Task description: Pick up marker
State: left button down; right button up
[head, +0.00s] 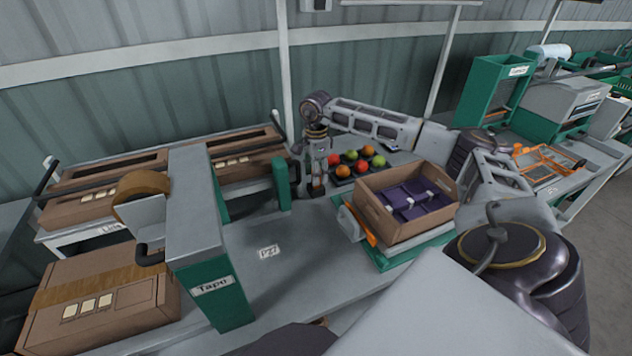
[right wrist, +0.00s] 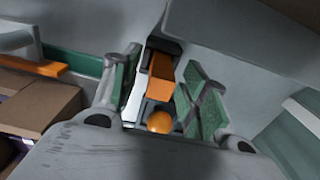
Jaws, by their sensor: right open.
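My right gripper (head: 316,190) points down over the table beside the green post, left of the produce tray; it is small there. In the right wrist view my right gripper (right wrist: 160,75) is open, its two green-padded fingers apart. Between and beyond them are a dark piece with an orange block (right wrist: 161,72) and a round orange end (right wrist: 159,122); I cannot tell whether this is the marker. Nothing is visibly clamped. No marker can be made out clearly in the head view. My left gripper is out of view.
A dark tray of red, orange and green tomatoes (head: 343,181) stands right of the gripper. An open carton (head: 390,229) with purple inserts sits on a green-based scale. The tape station (head: 205,240) and closed cartons (head: 100,295) are at left. The middle tabletop holds only a small label (head: 268,252).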

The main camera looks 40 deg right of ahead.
jog(key=shift+c, duration=0.4)
jog(key=c, duration=0.5)
grip_shut()
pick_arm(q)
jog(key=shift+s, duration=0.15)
